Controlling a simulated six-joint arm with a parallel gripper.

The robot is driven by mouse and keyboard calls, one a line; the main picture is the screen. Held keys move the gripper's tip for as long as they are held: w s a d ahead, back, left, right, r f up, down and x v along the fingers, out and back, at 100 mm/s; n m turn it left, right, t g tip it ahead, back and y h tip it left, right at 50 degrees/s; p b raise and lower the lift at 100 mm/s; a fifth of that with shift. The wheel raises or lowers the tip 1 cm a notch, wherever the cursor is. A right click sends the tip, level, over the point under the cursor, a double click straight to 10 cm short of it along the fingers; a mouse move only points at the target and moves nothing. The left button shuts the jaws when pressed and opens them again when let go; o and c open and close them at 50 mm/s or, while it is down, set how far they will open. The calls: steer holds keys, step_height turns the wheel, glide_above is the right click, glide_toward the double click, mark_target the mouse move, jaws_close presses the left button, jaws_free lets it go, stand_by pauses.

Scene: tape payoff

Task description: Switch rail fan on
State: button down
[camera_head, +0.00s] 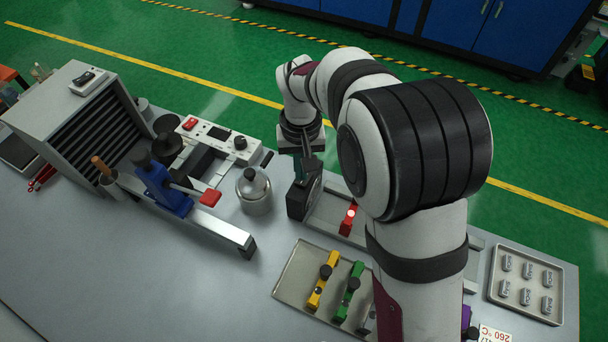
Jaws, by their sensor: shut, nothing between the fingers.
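A black unit with a round face (303,197) stands at the left end of a long grey tray or rail behind the bench middle; it looks like the rail fan, but I cannot tell whether it is running. My gripper (303,178) points down right at this unit, its fingers shut and empty. I cannot tell if the fingertips touch it. The gripper covers part of its top, and no switch on it can be made out. A black rocker switch (88,77) sits on a grey louvred box (60,110) at the left.
A white control panel (215,140) with a red switch, a blue lever press (160,190) and a metal canister (254,190) stand left of my gripper. A tray (290,290) holds yellow and green clamps. A red lit block (348,219) is to the right. The bench's front left is clear.

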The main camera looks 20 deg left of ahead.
steer(key=shift+f, duration=0.9)
stand_by(0.5)
steer(key=shift+r, duration=3.55)
steer(key=s+d+r+m, duration=0.2)
steer(key=s+d, duration=0.1)
steer(key=d, duration=0.3)
steer(key=s+d+r+m+y, duration=0.1)
steer(key=s+d+r+m, duration=0.15)
steer(key=d, duration=0.45)
steer(key=s+d+r+m, duration=0.2)
steer(key=s+d+m, duration=0.15)
steer(key=d, duration=0.25)
steer(key=s+d+f+m, duration=0.2)
steer(key=s+d, duration=0.3)
steer(key=s, duration=0.5)
steer(key=shift+s+f+m+y, duration=0.35)
steer(key=shift+s+m+y, duration=0.05)
steer(key=shift+m, duration=0.4)
